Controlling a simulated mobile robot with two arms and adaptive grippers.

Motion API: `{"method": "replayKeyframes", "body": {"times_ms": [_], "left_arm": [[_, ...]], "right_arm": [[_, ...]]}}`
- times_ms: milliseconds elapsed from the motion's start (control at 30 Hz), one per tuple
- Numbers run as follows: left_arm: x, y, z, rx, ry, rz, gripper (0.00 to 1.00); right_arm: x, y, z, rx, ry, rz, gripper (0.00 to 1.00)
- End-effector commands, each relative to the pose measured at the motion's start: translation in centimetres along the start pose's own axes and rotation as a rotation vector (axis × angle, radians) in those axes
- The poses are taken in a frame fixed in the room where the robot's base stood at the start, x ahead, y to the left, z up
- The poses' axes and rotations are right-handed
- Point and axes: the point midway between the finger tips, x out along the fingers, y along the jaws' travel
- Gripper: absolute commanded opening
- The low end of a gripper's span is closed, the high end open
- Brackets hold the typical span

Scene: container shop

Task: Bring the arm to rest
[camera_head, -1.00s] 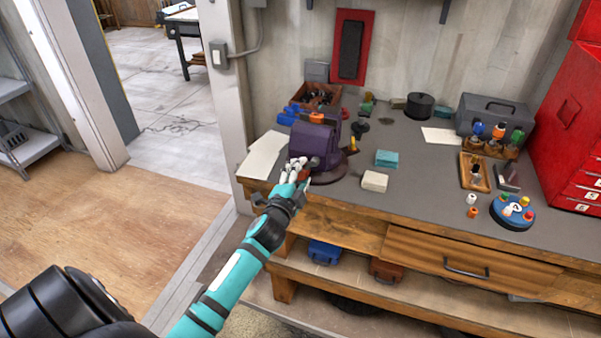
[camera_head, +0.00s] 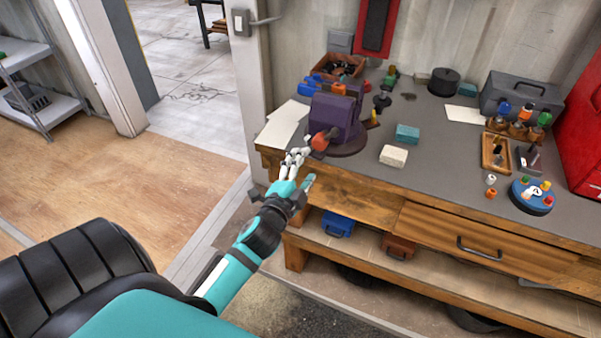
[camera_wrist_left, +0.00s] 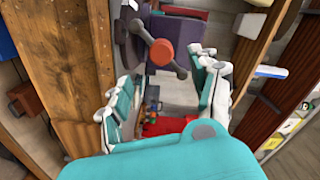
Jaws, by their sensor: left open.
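My left arm (camera_head: 235,272) is teal and reaches from the lower left toward the workbench. My left gripper (camera_head: 303,168) is at the bench's front left edge, just in front of the purple vise (camera_head: 335,118). In the left wrist view the gripper (camera_wrist_left: 165,105) has its fingers spread apart with nothing between them. The vise's red-orange handle hub (camera_wrist_left: 161,52) lies beyond the fingertips there. In the head view the orange part (camera_head: 321,140) of the vise is close to the fingers, apparently apart from them. My right gripper is not in view.
The workbench (camera_head: 440,190) holds a beige block (camera_head: 393,156), a teal block (camera_head: 407,134), a grey toolbox (camera_head: 515,97) and a round blue holder (camera_head: 532,196). Blue (camera_head: 338,224) and brown cases sit on the lower shelf. Open floor (camera_head: 120,190) lies to the left.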

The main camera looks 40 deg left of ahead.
Motion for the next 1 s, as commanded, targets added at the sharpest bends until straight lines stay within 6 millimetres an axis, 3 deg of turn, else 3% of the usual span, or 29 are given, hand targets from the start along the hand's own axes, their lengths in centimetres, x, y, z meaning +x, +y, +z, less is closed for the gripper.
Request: {"method": "replayKeyframes", "body": {"times_ms": [233,800,900,967,1000], "left_arm": [[-2.1,0.0,0.0,0.000,0.001,0.000,0.63],[-2.1,0.3,0.1,-0.002,-0.001,0.005,0.63],[-2.0,2.5,0.8,-0.025,-0.013,0.045,0.63],[-2.0,5.1,1.5,-0.055,-0.029,0.094,0.63],[-2.0,7.4,2.2,-0.080,-0.043,0.137,0.63]], "right_arm": [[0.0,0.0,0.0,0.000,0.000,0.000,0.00],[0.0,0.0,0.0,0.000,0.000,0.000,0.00],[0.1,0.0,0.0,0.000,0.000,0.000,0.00],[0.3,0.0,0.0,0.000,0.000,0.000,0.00],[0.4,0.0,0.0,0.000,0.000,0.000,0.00]]}}
